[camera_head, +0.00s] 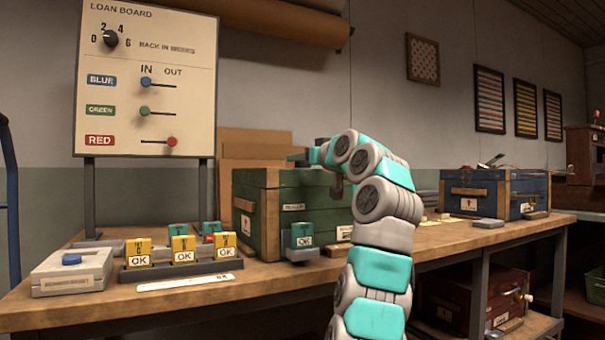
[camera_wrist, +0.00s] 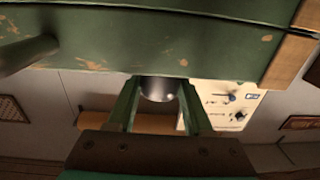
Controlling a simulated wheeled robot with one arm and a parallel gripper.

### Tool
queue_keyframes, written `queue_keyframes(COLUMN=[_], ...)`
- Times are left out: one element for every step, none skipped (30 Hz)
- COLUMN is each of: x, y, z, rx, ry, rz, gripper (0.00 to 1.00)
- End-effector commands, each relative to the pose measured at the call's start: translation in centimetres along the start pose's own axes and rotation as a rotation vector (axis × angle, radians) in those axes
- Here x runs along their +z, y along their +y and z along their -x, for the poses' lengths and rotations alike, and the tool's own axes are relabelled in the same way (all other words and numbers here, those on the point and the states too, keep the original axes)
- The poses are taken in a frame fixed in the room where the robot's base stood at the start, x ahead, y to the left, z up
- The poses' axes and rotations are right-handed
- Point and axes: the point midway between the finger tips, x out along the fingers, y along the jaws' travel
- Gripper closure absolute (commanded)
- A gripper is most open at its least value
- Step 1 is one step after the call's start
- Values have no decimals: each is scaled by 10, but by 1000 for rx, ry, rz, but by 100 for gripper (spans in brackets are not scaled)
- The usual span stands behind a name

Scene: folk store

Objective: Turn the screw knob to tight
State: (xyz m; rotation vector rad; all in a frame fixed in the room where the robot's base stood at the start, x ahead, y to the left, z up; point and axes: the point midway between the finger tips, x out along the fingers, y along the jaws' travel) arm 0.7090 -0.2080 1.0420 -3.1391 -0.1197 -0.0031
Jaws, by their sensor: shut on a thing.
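In the wrist view a round silver metal knob (camera_wrist: 158,90) sits between the two green fingers of my gripper (camera_wrist: 160,84), and the fingers are shut on it. The knob is beside the worn green side of the chest (camera_wrist: 150,42). In the head view the green wooden-edged chest (camera_head: 262,205) stands on the workbench, and my gripper (camera_head: 308,156) is at its upper part. My arm hides part of the chest and the knob there. I see no tight marking, and I cannot tell the knob's turn position.
A loan board (camera_head: 190,60) stands behind the bench (camera_head: 245,290) at left. Yellow OK blocks (camera_head: 183,248) in a rack, a grey box with a blue knob (camera_head: 75,272) and a teal-topped block (camera_head: 302,235) stand nearby. A blue chest (camera_head: 480,195) stands right.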

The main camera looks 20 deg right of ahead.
Motion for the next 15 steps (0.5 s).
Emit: queue_keyframes(x=[5,4,3,3,3,2,2,2,1,1,0,-1,-1,-2,-2], y=[-2,-2,-2,-3,-2,-3,-3,-2,-3,-3,-2,-3,-3,-3,-4], z=[1,1,1,0,0,0,-1,-1,-1,-1,-1,-1,-1,0,-1], rx=[42,71,109,136,166,203,231,259,297,325,354,391,420,449,486], ry=[2,3,3,3,2,1,0,0,-1,-1,0,0,0,0,1], rz=[6,5,5,5,5,4,4,4,4,3,4,4,3,3,3], gripper=[100,100,100,100,100,100,100,100,100,100,100,100,100,100,100])
